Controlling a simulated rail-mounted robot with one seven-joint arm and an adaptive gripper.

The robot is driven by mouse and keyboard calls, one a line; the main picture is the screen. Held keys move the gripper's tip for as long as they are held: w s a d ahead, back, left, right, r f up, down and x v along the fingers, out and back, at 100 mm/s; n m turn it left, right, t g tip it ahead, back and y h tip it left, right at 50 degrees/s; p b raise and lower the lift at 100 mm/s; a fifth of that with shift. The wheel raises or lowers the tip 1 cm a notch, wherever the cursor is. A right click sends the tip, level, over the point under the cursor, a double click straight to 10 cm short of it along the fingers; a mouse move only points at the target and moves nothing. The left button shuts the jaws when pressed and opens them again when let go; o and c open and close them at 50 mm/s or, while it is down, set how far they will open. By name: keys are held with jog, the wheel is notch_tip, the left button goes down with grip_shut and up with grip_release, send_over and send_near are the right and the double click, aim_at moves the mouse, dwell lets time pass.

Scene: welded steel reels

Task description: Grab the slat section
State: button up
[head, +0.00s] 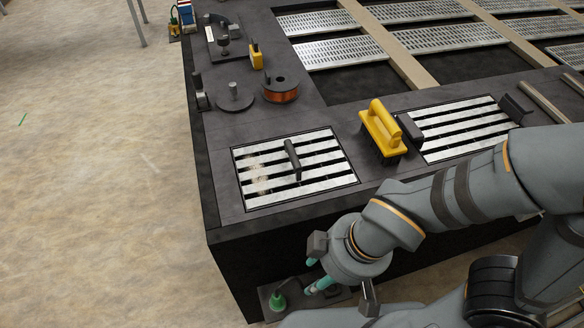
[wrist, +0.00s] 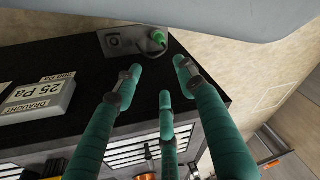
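A slat section (head: 250,190) of pale parallel bars, with a dark upright handle (head: 293,160) near its middle, lies in the front left of the dark bench top. A brownish patch marks its left side. A second slat panel (head: 465,128) lies to the right. My gripper (head: 318,286) is below the bench's front edge, apart from both panels. In the wrist view its green fingers (wrist: 160,80) are spread with nothing between them. Slats (wrist: 125,155) show beyond the fingers there, partly hidden by them.
A yellow-handled brush (head: 381,130) stands between the panels. A copper wire spool (head: 281,91) and a grey disc (head: 235,97) sit behind. A fixture with a green knob (head: 278,301) is beside my gripper. A "25 Pa" draught gauge (wrist: 38,100) shows in the wrist view.

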jog(key=shift+c, duration=0.5)
jog(key=shift+c, duration=0.6)
